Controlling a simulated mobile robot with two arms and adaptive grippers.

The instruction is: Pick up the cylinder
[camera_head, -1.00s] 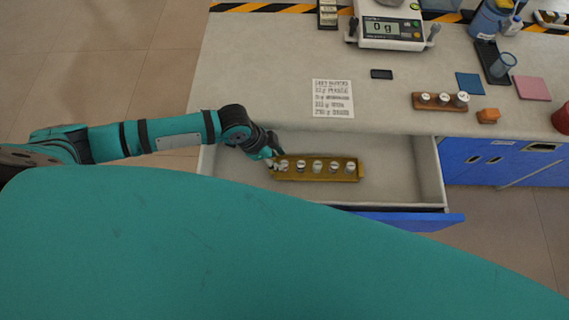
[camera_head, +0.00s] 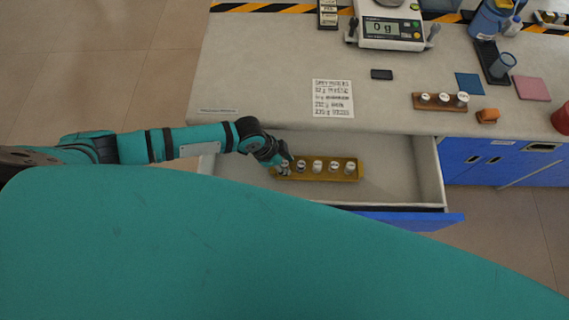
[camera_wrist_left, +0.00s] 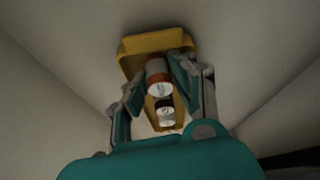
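A brown-orange cylinder with a pale top (camera_wrist_left: 159,76) stands between the two fingers of my left gripper (camera_wrist_left: 157,82) in the left wrist view. The fingers are apart, one on each side of it; I cannot make out firm contact. In the head view my left gripper (camera_head: 283,161) is over the left end of the yellow tray (camera_head: 312,178), at the leftmost cylinder (camera_head: 285,169). The tray holds several white-topped cylinders in a row. A second, smaller-looking cylinder (camera_wrist_left: 165,109) shows behind in the wrist view. My right gripper is not in view.
The tray lies in an open drawer (camera_head: 395,188) with pale walls close to my left arm. On the counter are a scale (camera_head: 391,27), a paper sheet (camera_head: 332,98), a wooden block with several cylinders (camera_head: 440,106) and an orange object (camera_head: 488,116).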

